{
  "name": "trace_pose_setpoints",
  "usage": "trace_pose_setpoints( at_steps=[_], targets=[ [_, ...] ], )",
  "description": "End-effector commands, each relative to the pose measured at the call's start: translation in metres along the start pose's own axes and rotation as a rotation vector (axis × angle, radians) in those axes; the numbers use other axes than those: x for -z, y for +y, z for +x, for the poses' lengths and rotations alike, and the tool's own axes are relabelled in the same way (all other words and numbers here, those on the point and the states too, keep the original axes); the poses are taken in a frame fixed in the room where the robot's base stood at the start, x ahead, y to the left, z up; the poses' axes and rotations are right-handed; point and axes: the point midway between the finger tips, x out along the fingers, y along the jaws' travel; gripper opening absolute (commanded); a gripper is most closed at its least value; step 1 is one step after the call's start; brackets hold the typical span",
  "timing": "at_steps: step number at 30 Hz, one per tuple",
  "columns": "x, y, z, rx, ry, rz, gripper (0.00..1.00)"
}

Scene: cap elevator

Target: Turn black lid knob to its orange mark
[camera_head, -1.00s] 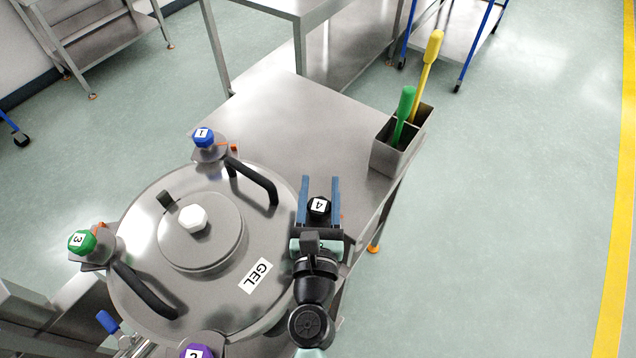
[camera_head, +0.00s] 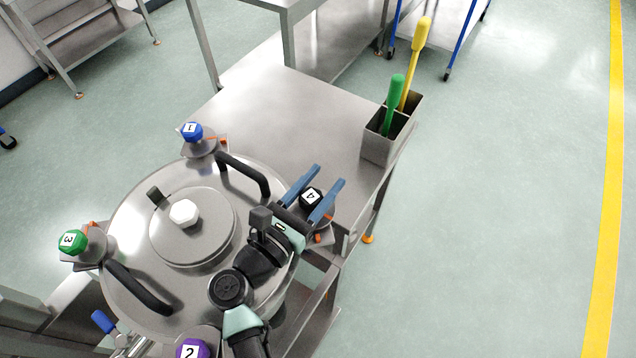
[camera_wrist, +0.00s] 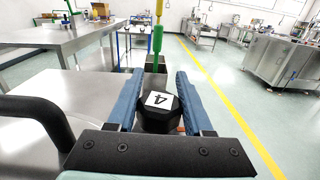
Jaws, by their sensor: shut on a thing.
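The black lid knob (camera_head: 311,196), labelled 4, sits at the right edge of the steel GEL vessel (camera_head: 125,212). My gripper (camera_head: 329,175) is around it, with one blue finger on each side, shut on it. The fingers point to the upper right and reach past the knob. In the wrist view the black knob (camera_wrist: 159,105) stands upright between the blue fingers. An orange mark (camera_head: 318,238) shows at the knob's base, partly hidden by my gripper; an orange bit also shows in the wrist view (camera_wrist: 181,129). I cannot tell whether the knob's pointer meets it.
Blue knob 1 (camera_head: 192,132), green knob 3 (camera_head: 72,242) and purple knob 2 (camera_head: 192,348) stand around the lid. A black handle (camera_head: 243,173) arches left of my gripper. A steel holder (camera_head: 382,146) with green and yellow tools stands on the table (camera_head: 285,110) beyond.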

Motion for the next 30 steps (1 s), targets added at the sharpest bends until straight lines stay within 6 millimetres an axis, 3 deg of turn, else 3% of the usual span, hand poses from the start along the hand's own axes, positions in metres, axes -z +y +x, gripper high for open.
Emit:
trace_pose_setpoints(
  at_steps=[9,25,26,30],
  targets=[
    [0.0012,-0.0026,-0.0005,0.112,-0.001,0.000,0.00],
    [-0.0002,-0.0039,-0.0003,0.133,0.000,0.000,0.00],
    [-0.0003,-0.0039,-0.0003,0.133,0.000,0.000,0.56],
    [-0.0003,-0.0041,-0.0002,0.133,-0.001,0.000,0.81]
  ],
)
